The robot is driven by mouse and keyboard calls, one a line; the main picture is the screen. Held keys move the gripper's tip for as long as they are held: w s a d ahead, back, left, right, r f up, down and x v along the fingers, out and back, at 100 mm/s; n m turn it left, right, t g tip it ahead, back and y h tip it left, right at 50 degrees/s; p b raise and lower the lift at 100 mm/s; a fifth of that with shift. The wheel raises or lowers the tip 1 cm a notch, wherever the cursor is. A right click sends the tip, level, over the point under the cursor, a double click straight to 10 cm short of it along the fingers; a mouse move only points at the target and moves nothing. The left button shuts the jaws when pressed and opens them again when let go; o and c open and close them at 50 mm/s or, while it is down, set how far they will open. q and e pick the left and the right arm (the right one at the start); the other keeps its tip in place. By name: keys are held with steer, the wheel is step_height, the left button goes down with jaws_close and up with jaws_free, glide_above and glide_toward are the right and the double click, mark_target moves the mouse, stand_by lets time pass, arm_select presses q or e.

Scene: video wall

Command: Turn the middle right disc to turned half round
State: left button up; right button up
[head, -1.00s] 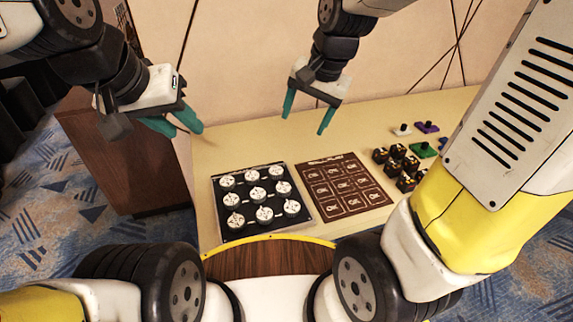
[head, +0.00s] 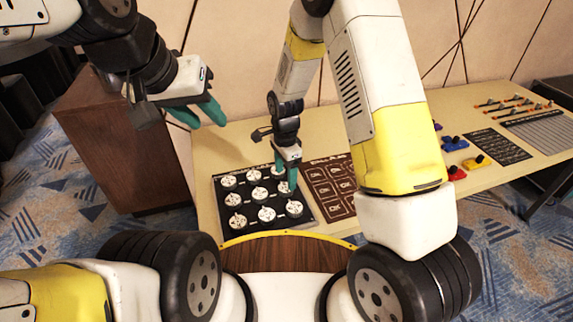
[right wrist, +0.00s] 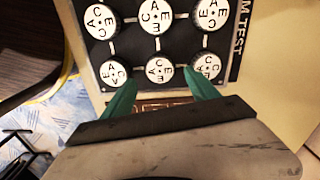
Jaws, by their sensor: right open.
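A black panel (head: 249,207) on the table carries a three-by-three grid of round white discs marked with letters. The middle right disc (head: 284,188) is partly hidden in the head view by my right gripper (head: 286,183), which points down at it. In the right wrist view this disc (right wrist: 160,70) lies between the directions of my two teal fingertips (right wrist: 160,82), which are apart. I cannot tell whether they touch it. My left gripper (head: 207,115) hangs empty, fingers apart, above the table's left end.
The other discs sit close around, such as the bottom right disc (head: 294,208). A brown board (head: 331,187) lies right of the panel. Coloured pieces (head: 476,162) and a dark plate (head: 497,146) are farther right. The wall stands behind.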

mark_target(286, 187)
step_height(286, 187, down, 5)
stand_by(0.3)
steer(key=c, duration=1.4)
steer(key=shift+n, duration=0.3)
